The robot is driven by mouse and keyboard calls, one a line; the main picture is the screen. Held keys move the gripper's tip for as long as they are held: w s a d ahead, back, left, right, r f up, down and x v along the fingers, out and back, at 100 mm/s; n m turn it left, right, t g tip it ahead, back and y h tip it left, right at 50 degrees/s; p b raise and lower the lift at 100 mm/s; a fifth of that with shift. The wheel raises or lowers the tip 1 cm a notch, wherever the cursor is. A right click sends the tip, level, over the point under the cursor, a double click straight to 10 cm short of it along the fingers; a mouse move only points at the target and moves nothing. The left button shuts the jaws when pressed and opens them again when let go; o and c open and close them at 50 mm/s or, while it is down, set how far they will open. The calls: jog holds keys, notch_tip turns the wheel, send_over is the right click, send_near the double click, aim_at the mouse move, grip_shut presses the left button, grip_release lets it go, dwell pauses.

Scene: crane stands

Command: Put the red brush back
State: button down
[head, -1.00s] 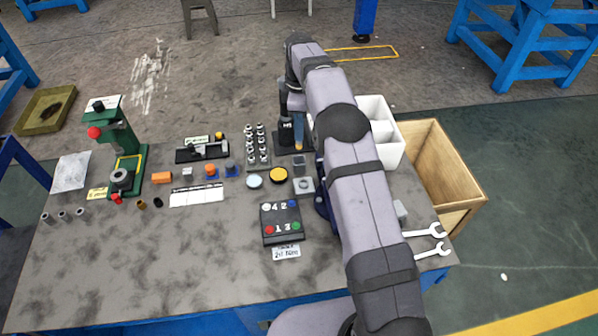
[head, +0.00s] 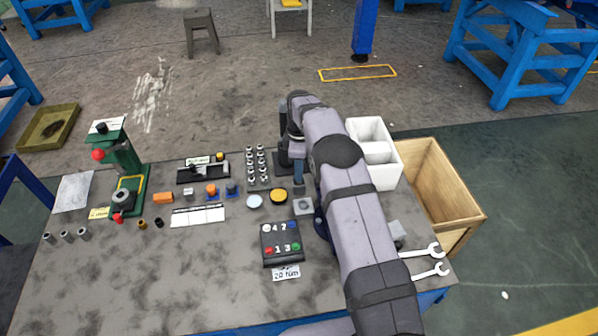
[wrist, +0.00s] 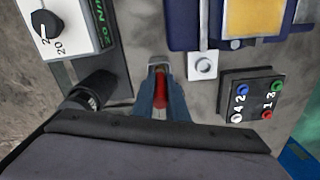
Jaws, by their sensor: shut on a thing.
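My gripper (wrist: 160,100) shows in the wrist view as two blue fingers shut on a narrow red thing, which looks like the red brush (wrist: 161,91). Most of the brush is hidden between the fingers, and its bristles cannot be made out. In the head view my gripper (head: 298,176) is small and partly hidden by my arm, just above the back right of the bench (head: 130,270). It is left of the white bin (head: 386,175) and behind the button box (head: 283,243). I cannot tell whether the brush touches anything below.
The button box also shows in the wrist view (wrist: 252,96), right of the fingers. A black cylinder (wrist: 90,90) stands close on their left. Several sockets (head: 257,165) and yellow and pale discs (head: 278,196) lie nearby. Two wrenches (head: 428,252) lie front right. The bench's front left is clear.

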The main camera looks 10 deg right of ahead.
jog(key=shift+f, duration=0.75)
jog(key=shift+f, duration=0.15)
jog(key=c, duration=1.7)
grip_release()
jog(key=shift+c, duration=0.2)
notch_tip(320, 180, up, 12)
jog(key=shift+f+b, duration=0.1)
jog(key=shift+b, duration=0.95)
jog(key=shift+r, duration=0.3)
